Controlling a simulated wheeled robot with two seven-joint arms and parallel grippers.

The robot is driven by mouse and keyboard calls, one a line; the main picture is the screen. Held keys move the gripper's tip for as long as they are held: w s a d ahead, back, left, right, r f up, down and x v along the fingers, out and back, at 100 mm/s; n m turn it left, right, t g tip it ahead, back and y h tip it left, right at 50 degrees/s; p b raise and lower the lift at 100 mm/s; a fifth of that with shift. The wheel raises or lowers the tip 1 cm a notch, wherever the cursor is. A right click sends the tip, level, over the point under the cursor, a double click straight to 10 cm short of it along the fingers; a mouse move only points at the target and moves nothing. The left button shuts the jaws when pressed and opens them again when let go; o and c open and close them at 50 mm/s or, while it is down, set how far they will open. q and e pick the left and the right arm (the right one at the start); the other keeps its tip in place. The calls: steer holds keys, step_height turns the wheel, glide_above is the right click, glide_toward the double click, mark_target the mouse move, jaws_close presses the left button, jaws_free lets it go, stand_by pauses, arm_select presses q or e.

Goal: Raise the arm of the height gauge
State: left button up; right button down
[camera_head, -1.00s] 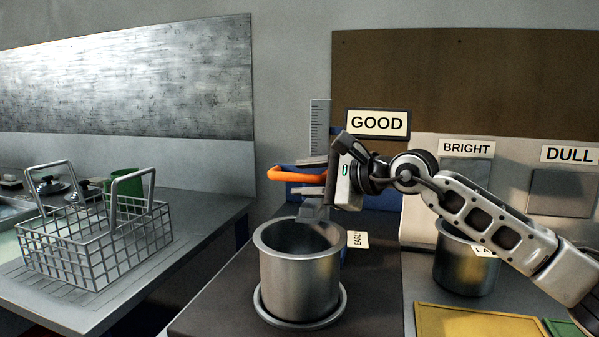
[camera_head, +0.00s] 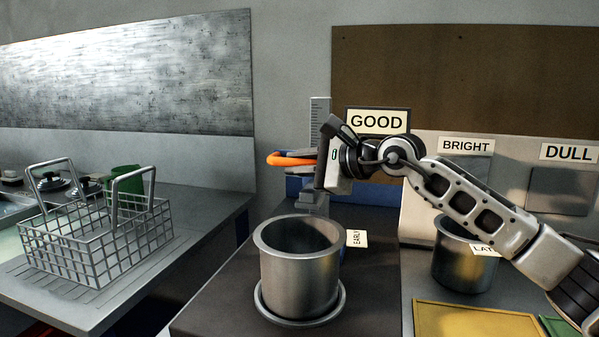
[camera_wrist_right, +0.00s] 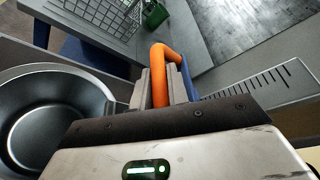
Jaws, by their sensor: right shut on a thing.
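The height gauge's upright ruled scale (camera_head: 320,118) stands behind the near steel pot (camera_head: 298,268). Its orange handle (camera_head: 288,158) points left. My right gripper (camera_head: 302,158) is shut on the handle, well above and behind the pot's rim. In the right wrist view the orange handle (camera_wrist_right: 172,62) sits between the gripper's fingers, with the scale (camera_wrist_right: 262,92) to the right and the pot (camera_wrist_right: 50,120) to the left. A grey part of the gauge (camera_head: 312,200) shows below the gripper, partly hidden. My left gripper is not in view.
The pot stands on a round base on a dark bench, beside an EARLY label (camera_head: 357,238). A wire basket (camera_head: 95,240) stands on the left counter. A second pot (camera_head: 465,262) is at right, near a yellow panel (camera_head: 475,320). A GOOD sign (camera_head: 377,121) is behind my wrist.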

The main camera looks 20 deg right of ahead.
step_height(320, 180, up, 7)
steer(key=shift+r+p, duration=0.1)
steer(key=shift+p, duration=1.1)
steer(key=shift+r, duration=0.35)
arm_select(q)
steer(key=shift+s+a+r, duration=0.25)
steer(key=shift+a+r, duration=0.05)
arm_select(e)
steer(key=shift+r, duration=0.1)
steer(key=shift+d, duration=0.1)
steer(key=c, duration=1.4)
jaws_free()
steer(key=shift+r, duration=0.1)
steer(key=shift+o, duration=0.2)
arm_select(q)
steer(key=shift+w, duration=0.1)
arm_select(e)
steer(key=shift+f, duration=0.2)
